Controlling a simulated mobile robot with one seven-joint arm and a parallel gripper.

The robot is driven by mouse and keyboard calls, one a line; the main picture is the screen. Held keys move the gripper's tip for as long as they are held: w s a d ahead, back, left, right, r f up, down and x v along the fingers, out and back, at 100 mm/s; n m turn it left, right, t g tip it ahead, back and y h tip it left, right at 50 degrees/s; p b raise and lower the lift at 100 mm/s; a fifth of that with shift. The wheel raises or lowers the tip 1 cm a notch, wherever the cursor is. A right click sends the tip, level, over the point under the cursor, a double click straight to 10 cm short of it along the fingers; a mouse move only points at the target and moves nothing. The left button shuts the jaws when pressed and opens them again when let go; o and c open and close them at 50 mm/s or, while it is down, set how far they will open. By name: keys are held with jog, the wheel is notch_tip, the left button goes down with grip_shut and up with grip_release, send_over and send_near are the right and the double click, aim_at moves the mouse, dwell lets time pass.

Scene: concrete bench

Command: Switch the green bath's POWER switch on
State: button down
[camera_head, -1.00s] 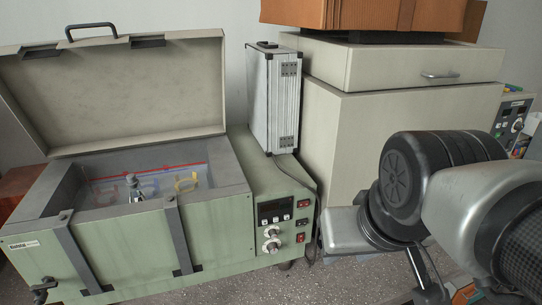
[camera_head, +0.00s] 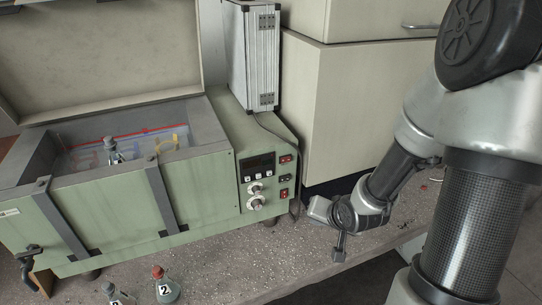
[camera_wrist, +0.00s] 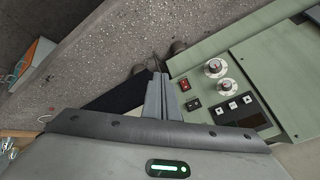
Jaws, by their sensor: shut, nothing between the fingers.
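The green bath (camera_head: 200,200) stands on the bench at left in the head view with its lid up. Its control panel (camera_head: 241,202) is at the right end of the front. It bears an upper red switch (camera_head: 286,159), a black switch (camera_head: 285,178) and a lower red switch (camera_head: 284,194). In the wrist view, a red switch (camera_wrist: 185,84) and the black switch (camera_wrist: 194,104) lie right of the fingers. Labels and switch positions are too small to read. My gripper (camera_wrist: 158,76) is shut and empty; in the head view it is right of the panel, apart from the switches.
Two white knobs (camera_head: 257,203) sit beside the switches. A silver case (camera_head: 252,55) stands behind the panel, its cable hanging down beside it. Flasks (camera_head: 166,287) stand in front of the bath. A large cream cabinet (camera_head: 345,110) stands right. Bench right of the bath is partly clear.

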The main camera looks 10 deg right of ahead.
jog(key=shift+w+a+f+m+t+y, duration=0.3)
jog(key=shift+f+m+t, duration=0.4)
jog(key=shift+m, duration=0.95)
jog(key=shift+w+a+f+m+t+y, duration=0.15)
jog(key=shift+w+f+m+t+y, duration=0.3)
jog(key=shift+m+t, duration=0.9)
jog(key=shift+w+a+f+m+t+y, duration=0.3)
jog(key=shift+f+m+t, duration=0.25)
jog(key=shift+m, duration=1.35)
jog(key=shift+w+f+b, duration=0.1)
jog(key=shift+b, duration=0.25)
jog(key=b, duration=1.2)
send_near(284, 194)
jog(key=w+f, duration=0.4)
jog(key=w, duration=0.1)
jog(key=shift+a, duration=0.45)
jog(key=shift+w+f, duration=0.15)
